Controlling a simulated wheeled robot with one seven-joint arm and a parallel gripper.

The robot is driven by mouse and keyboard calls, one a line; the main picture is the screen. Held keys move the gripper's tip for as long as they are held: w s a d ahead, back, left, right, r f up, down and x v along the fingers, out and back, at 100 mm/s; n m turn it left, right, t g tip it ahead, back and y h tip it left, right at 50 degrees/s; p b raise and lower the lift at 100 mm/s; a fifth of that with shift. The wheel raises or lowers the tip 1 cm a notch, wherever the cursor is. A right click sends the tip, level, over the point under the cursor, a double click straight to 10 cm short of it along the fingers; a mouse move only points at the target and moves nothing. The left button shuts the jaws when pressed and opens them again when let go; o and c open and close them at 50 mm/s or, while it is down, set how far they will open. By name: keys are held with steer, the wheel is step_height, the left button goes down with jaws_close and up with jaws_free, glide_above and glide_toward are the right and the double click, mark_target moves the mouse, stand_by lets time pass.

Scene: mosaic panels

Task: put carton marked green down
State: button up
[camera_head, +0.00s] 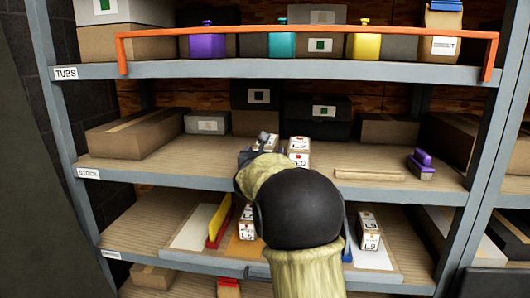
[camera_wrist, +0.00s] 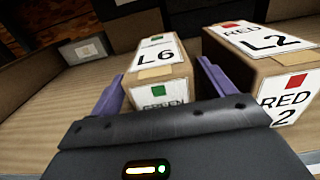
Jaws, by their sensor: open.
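The carton marked green (camera_wrist: 158,72), a tan box with white labels reading L6 and GREEN and a green square, stands on the middle shelf. In the wrist view the two purple fingers of my gripper (camera_wrist: 162,82) lie on either side of it, spread apart. The jaws are open; I cannot tell whether either finger touches the carton. In the head view the green carton (camera_head: 272,142) is partly hidden by my gripper (camera_head: 258,148) and arm.
A carton marked red, L2 (camera_wrist: 275,65), stands close to the right of the right finger; it also shows in the head view (camera_head: 299,150). Brown boxes (camera_head: 135,132) stand left. A purple-handled brush (camera_head: 422,163) lies right. A lower shelf holds more cartons (camera_head: 369,235).

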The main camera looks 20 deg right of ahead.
steer(key=b+v, duration=0.1)
steer(key=v, duration=0.9)
steer(key=shift+w, duration=0.1)
stand_by(0.3)
steer(key=s+a+f+n+g+y, duration=0.2)
steer(key=s+a+f+n+y, duration=0.3)
steer(key=f+n, duration=0.55)
steer(key=s+a+f+n+g+y, duration=0.2)
steer(key=a+f+n+y, duration=0.35)
steer(key=n, duration=0.75)
steer(key=s+a+f+n+g, duration=0.2)
steer(key=s+f+n+g, duration=0.2)
steer(key=s+f+n, duration=0.3)
steer(key=s+a+f+n+g, duration=0.2)
steer(key=s+f+n+g, duration=0.2)
steer(key=s+f+n, duration=0.3)
steer(key=s+n, duration=0.5)
steer(key=shift+s, duration=0.25)
